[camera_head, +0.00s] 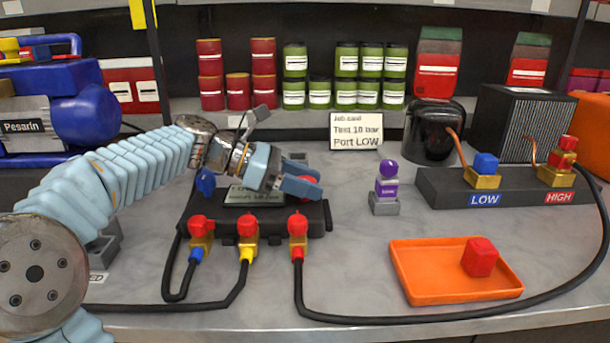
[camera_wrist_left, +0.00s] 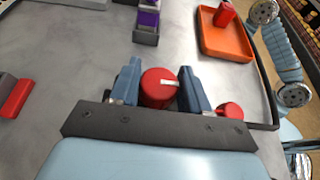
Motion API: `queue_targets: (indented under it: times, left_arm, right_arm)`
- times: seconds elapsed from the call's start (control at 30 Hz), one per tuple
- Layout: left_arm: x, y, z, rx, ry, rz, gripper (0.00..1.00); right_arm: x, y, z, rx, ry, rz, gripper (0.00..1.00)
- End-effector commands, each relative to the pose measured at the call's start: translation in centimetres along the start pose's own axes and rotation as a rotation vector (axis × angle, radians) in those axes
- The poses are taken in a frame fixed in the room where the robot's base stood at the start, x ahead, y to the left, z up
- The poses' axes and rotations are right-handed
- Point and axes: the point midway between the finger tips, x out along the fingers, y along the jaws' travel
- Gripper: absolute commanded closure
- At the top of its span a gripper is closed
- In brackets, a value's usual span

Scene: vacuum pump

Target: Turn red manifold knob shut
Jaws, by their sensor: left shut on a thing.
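The black manifold (camera_head: 258,216) stands on the bench in the middle of the head view. Its red knob (camera_head: 311,181) is at the right end, mostly hidden by my left gripper (camera_head: 302,184). In the left wrist view the red knob (camera_wrist_left: 158,84), with a white mark on its top, sits between the two fingers of my left gripper (camera_wrist_left: 161,88), which is shut on it. A blue knob (camera_head: 206,183) shows at the manifold's left end, clear of the gripper. My right gripper is not in view.
Red-capped fittings (camera_head: 298,224) with black hoses line the manifold's front. A purple-topped piece (camera_head: 387,188) stands to its right. An orange tray (camera_head: 455,294) holds a red cube (camera_head: 479,257). A LOW/HIGH port block (camera_head: 440,190) is further right. A job card (camera_head: 356,130) stands behind.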

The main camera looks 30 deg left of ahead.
Motion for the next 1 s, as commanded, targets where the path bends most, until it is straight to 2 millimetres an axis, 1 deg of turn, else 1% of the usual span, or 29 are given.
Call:
queue_targets:
  times: [0.03, 0.27, 0.3, 0.43, 0.67, 0.77, 0.87, 0.97, 1.0]
  left_arm:
    - [-0.1, 0.1, 0.1, 0.003, 0.001, -0.014, 0.84]
    - [0.0, 0.0, -0.1, 0.008, -0.002, -0.018, 0.84]
    - [0.0, 0.0, -0.1, 0.008, -0.002, -0.018, 0.52]
    - [0.0, 0.0, 0.0, 0.008, -0.002, -0.017, 0.33]
    - [-0.1, 0.0, 0.0, 0.008, -0.002, -0.017, 0.33]
    - [-0.4, 0.1, 0.0, 0.008, -0.003, -0.016, 0.33]
    - [-1.6, 0.1, 0.0, 0.008, -0.003, -0.013, 0.33]
    - [-3.6, 0.2, 0.0, 0.008, -0.003, -0.011, 0.33]
    - [-4.6, 0.2, 0.0, 0.008, -0.003, -0.011, 0.33]
  right_arm:
    - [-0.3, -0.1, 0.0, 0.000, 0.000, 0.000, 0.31]
    - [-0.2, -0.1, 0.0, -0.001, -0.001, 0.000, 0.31]
    - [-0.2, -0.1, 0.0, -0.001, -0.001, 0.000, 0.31]
    - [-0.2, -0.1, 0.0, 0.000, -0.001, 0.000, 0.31]
    - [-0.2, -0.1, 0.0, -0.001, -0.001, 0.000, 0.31]
    - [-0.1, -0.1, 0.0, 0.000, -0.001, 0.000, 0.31]
    - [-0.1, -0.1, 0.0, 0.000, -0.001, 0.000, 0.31]
    - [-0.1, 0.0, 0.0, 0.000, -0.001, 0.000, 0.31]
    - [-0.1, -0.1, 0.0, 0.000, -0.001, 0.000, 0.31]
